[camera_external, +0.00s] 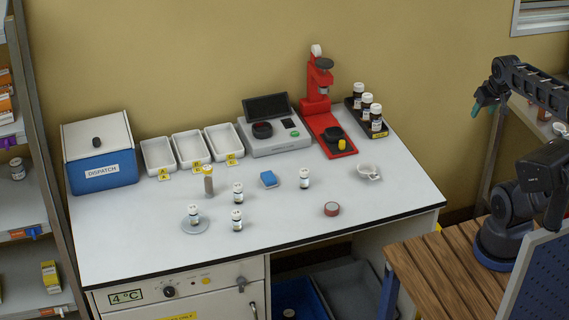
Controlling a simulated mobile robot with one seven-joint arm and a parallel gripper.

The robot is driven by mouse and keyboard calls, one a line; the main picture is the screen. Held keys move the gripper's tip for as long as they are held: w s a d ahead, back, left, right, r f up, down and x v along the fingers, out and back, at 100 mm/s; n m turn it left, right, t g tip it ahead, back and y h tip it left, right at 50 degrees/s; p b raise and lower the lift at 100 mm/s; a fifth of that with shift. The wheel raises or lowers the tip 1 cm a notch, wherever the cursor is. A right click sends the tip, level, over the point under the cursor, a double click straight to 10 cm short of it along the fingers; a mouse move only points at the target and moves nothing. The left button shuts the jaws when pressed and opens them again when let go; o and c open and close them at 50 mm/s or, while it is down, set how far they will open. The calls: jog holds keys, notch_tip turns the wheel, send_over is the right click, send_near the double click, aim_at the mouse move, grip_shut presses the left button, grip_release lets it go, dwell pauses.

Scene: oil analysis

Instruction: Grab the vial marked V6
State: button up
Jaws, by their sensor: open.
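Several small white-labelled vials with pale, dark-marked caps stand on the white bench (330,235). One vial (194,215) stands on a round grey dish, and another vial (237,222) is just right of it. A third vial (238,195) is behind that one, and one more vial (305,181) stands apart to the right. The labels are too small to read, so I cannot tell which is V6. My gripper (481,105) is open and empty, raised right of the bench.
A red press (318,100) and a grey instrument (272,133) stand at the back. White trays (190,150) and a blue dispatch box (100,165) are left.

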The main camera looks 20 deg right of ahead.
jog(key=w+a+f+n+g, duration=0.25)
jog(key=w+a+n, duration=0.65)
jog(key=w+a, duration=1.1)
jog(key=n+g, duration=0.2)
jog(key=n, duration=0.6)
send_near(304, 179)
jog(key=shift+w+d+f, duration=0.1)
jog(key=shift+w+d, duration=0.1)
jog(key=shift+w, duration=0.2)
jog(key=shift+w+d+f, duration=0.1)
jog(key=shift+w+d, duration=0.05)
jog(key=shift+w, duration=0.3)
jog(key=shift+s+a+f+n, duration=0.1)
jog(key=shift+a+f+n, duration=0.15)
jog(key=shift+f+n, duration=0.1)
jog(key=f, duration=1)
jog(key=shift+d+f, duration=0.15)
jog(key=shift+d, duration=0.05)
jog(key=c, duration=1.1)
jog(key=shift+o, duration=0.2)
